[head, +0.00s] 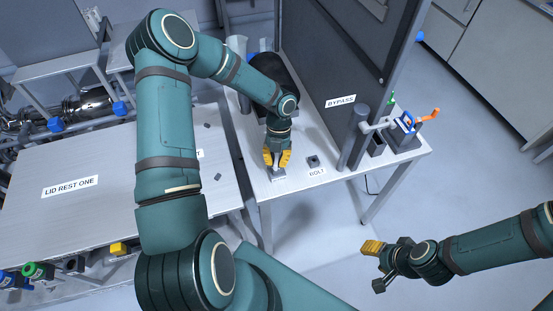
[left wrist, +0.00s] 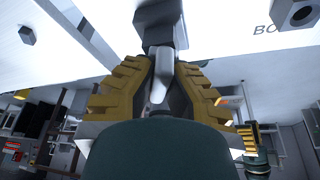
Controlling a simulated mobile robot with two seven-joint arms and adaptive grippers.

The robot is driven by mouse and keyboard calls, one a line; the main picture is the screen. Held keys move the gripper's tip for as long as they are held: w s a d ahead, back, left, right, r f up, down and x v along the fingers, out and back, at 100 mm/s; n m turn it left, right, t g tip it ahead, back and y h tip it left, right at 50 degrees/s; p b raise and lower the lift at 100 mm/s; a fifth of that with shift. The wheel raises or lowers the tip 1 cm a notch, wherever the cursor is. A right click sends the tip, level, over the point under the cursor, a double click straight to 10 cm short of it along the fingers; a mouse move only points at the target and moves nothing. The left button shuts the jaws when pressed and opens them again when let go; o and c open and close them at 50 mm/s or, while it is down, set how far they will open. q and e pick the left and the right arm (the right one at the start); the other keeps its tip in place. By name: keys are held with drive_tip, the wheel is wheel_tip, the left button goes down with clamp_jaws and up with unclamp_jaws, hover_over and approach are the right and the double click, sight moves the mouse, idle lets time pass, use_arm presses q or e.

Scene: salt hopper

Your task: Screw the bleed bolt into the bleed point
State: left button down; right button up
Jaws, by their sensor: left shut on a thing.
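My left gripper (head: 277,160) points down at the side table, its yellow fingers shut on the bleed bolt. In the left wrist view the bolt shows as a light grey shaft (left wrist: 160,82) between the fingers (left wrist: 160,85). Its far end meets or overlaps a grey and dark block (left wrist: 155,22), which I take to be the bleed point; whether any thread is engaged cannot be told. The fingers hide most of this in the head view. My right gripper (head: 376,249) hangs over the floor, away from the table; its finger gap is unclear.
A small dark block (head: 313,161) with a hole, seemingly empty, stands by the BOLT label (head: 317,171). A tall grey panel with a BYPASS label (head: 340,101) rises behind. A valve with an orange handle (head: 429,115) stands right. LID REST ONE table (head: 110,160) is left.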

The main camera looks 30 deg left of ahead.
use_arm(q)
drive_tip(key=c, duration=1.1)
unclamp_jaws()
drive_tip(key=shift+o, duration=0.2)
drive_tip(key=shift+r, duration=0.1)
drive_tip(key=v, duration=1.2)
drive_tip(key=s+d+f+n+t+h+b, duration=0.1)
drive_tip(key=s+d+f+n+h, duration=0.1)
drive_tip(key=d+f+n, duration=0.5)
drive_tip(key=s+d+f+n+t+h+b, duration=0.1)
drive_tip(key=s+d+f+n, duration=0.3)
drive_tip(key=d+n, duration=0.45)
drive_tip(key=s+d+f+n+t+b, duration=0.2)
drive_tip(key=s+f+n, duration=0.4)
drive_tip(key=n, duration=1.2)
drive_tip(key=shift+s+d+f+t+y, duration=0.4)
drive_tip(key=shift+d+f+t, duration=0.25)
drive_tip(key=shift+f+t, duration=0.2)
